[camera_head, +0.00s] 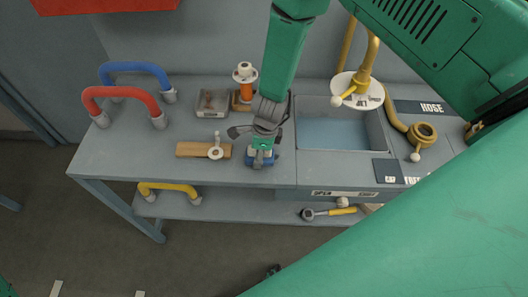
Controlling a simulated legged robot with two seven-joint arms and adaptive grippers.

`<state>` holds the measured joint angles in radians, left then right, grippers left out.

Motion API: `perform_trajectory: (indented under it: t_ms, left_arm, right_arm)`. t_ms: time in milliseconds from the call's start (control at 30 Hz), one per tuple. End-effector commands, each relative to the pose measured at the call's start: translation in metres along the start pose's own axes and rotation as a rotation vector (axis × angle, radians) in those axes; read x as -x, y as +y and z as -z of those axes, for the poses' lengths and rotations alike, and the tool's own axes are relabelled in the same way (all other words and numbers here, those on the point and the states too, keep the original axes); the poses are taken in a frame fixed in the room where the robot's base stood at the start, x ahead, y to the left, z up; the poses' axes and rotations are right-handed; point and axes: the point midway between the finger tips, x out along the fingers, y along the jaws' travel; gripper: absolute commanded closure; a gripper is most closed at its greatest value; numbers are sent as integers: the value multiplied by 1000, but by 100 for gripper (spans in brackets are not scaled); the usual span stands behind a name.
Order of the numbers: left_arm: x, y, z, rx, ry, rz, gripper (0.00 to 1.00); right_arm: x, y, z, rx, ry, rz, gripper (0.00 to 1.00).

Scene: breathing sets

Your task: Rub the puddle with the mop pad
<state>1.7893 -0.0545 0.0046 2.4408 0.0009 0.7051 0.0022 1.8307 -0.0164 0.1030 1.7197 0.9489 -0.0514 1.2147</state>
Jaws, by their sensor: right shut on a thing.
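My right gripper (265,132) reaches down from the top middle over the bench, just left of the sink. It is shut on a small blue block-like thing with a green top, which looks like the mop pad (262,159). The pad is low at the front part of the bench top; I cannot tell whether it touches the surface. I cannot make out a puddle on the bench; the gripper and pad hide the spot beneath them. My left gripper is not in view.
The grey bench (120,158) holds a wooden strip (190,149), a grey box (212,102), an orange-and-white post (246,86), and red (120,92) and blue (135,67) handles. The sink (340,135) and brass hose fitting (424,134) are right. A lower shelf holds a wrench (330,212).

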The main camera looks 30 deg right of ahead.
Motion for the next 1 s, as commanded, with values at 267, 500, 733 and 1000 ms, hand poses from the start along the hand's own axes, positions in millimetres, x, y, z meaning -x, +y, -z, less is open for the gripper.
perform_trajectory:
  t_ms: [267, 500, 733, 1000]
  left_arm:
    - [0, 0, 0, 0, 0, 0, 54]
    - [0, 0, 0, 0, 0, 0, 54]
    - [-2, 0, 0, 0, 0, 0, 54]
    - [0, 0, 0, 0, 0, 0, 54]
  right_arm:
    - [-4, 0, -16, 1, 0, 0, 95]
    - [-8, 1, -31, 3, 0, 0, 95]
    - [-14, 1, -48, 4, 0, -2, 95]
    - [-12, 1, -51, -2, -3, -8, 95]
